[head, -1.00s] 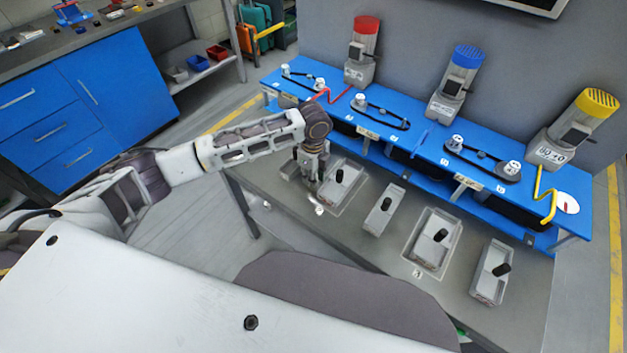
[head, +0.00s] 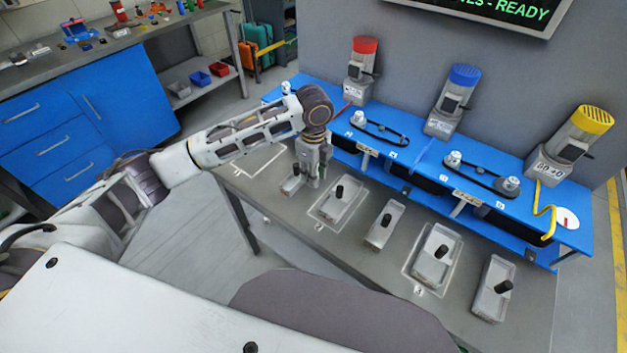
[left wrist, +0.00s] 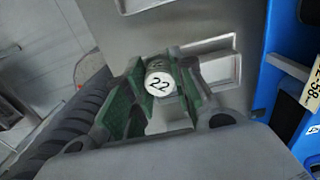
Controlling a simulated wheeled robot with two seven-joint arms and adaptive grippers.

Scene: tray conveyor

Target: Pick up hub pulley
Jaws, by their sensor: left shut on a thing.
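My left gripper (head: 312,182) is over the left part of the grey conveyor, pointing down. In the left wrist view its green-padded fingers (left wrist: 152,100) are shut on a small part with a round white face marked "22" (left wrist: 159,83), which I take to be the hub pulley. The fingers cover its sides. White pulleys (head: 454,159) joined by black belts sit on the blue bench (head: 420,160). My right gripper is not in view.
Motors with red, blue (head: 464,75) and yellow caps stand on the bench.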

